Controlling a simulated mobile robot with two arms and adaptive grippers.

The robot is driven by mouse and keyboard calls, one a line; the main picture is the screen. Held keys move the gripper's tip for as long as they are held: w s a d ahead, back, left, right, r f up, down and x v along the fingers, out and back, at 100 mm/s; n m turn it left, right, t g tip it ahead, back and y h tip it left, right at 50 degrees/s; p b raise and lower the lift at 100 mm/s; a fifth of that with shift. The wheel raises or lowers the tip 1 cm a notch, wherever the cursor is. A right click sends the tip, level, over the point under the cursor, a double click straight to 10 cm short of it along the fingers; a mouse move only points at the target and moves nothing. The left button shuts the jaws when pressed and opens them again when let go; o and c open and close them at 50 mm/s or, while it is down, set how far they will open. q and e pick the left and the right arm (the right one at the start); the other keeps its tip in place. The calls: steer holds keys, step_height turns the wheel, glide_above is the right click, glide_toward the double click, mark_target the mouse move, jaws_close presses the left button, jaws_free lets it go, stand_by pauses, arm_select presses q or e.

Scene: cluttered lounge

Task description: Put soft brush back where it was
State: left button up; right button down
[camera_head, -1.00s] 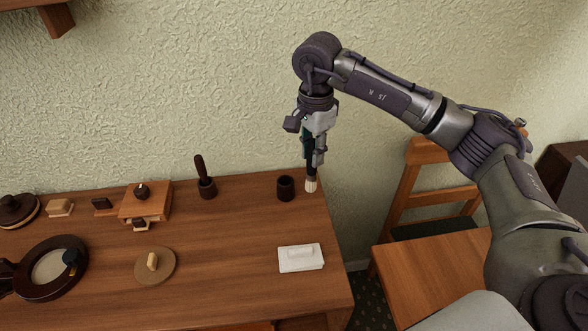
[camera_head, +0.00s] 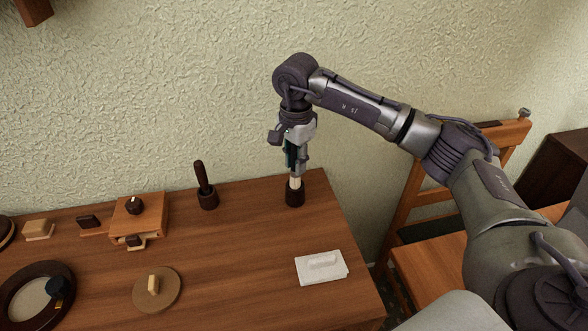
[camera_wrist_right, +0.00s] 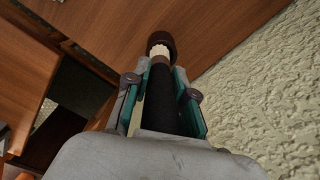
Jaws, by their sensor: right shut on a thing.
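The soft brush (camera_head: 297,183) has a dark handle and pale bristles that point down. My right gripper (camera_head: 297,170) is shut on its handle. The brush tip is at the mouth of a small dark round cup (camera_head: 295,196) near the back right of the table. In the right wrist view the dark handle (camera_wrist_right: 160,100) lies between the fingers of my right gripper (camera_wrist_right: 161,90). The pale bristles show at the cup's (camera_wrist_right: 162,42) near rim, and how deep they go in cannot be told. My left gripper is not in view.
Another dark cup (camera_head: 207,202) with a dark-handled tool stands to the left on the wooden table (camera_head: 230,270). A white block (camera_head: 321,267) lies near the right edge. A small wooden box (camera_head: 139,215), a round disc (camera_head: 157,289) and a magnifier (camera_head: 35,297) are further left. A chair stands right.

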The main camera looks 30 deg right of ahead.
steer(key=shift+s+a+f, duration=0.1)
steer(key=shift+s+f, duration=0.05)
steer(key=shift+f, duration=0.4)
steer(key=c, duration=1.4)
jaws_free()
steer(key=o, duration=0.3)
steer(key=shift+f, duration=0.1)
steer(key=shift+o, duration=0.6)
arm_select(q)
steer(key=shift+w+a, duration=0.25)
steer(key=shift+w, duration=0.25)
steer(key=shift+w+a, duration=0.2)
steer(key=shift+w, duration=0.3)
arm_select(e)
steer(key=shift+r, duration=0.2)
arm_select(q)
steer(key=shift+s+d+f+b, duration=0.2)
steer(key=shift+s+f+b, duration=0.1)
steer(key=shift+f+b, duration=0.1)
arm_select(e)
steer(key=r, duration=1.2)
steer(key=shift+w+d, duration=0.2)
steer(key=shift+w, duration=0.15)
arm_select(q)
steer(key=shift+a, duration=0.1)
